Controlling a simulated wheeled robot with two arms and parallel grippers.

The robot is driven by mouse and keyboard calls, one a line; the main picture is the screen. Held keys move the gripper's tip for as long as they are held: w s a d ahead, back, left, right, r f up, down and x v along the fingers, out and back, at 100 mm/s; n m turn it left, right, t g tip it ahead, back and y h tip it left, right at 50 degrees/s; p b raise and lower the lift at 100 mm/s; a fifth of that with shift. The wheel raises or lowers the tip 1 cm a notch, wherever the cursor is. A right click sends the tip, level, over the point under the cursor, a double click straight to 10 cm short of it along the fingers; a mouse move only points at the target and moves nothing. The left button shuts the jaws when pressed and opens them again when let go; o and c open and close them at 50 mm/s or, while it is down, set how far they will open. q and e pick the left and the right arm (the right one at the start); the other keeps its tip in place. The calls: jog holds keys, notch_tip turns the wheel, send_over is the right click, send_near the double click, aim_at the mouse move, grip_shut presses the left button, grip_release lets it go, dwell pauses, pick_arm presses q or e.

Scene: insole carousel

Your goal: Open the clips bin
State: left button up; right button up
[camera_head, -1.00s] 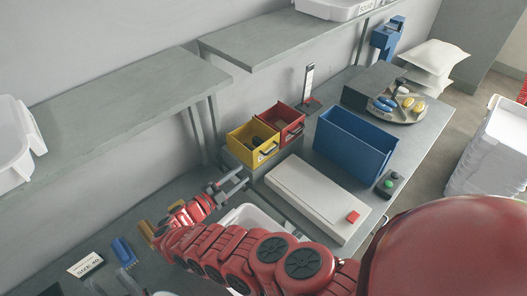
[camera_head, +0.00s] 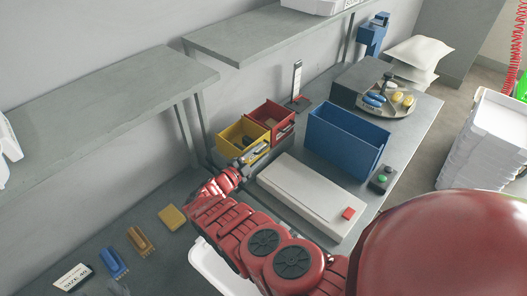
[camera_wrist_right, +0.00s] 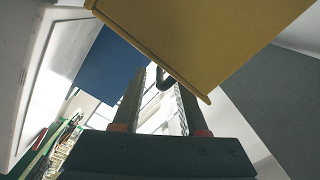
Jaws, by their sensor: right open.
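A yellow bin (camera_head: 226,143) stands beside a red bin (camera_head: 288,127) on a grey block at the back of the bench. Dark items lie inside the yellow bin. I cannot read any label that tells which is the clips bin. My right gripper (camera_head: 248,160) is at the front of the yellow bin, open. In the right wrist view the yellow bin (camera_wrist_right: 205,35) fills the top, and its dark handle loop (camera_wrist_right: 162,78) shows near the tips of the open fingers (camera_wrist_right: 158,90). I cannot tell whether they touch it.
A white flat box (camera_head: 305,190) with a red square lies right of my right arm. A blue bin (camera_head: 345,140) stands behind it. A white tray (camera_head: 210,270) is partly under my arm. Blue, brown and yellow pieces lie at left. A shelf (camera_head: 110,95) overhangs the back.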

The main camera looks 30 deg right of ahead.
jog(key=shift+x, duration=1.15)
grip_shut()
jog(key=shift+s, duration=0.1)
jog(key=shift+s+f, duration=0.1)
jog(key=shift+f, duration=0.05)
dwell(0.4)
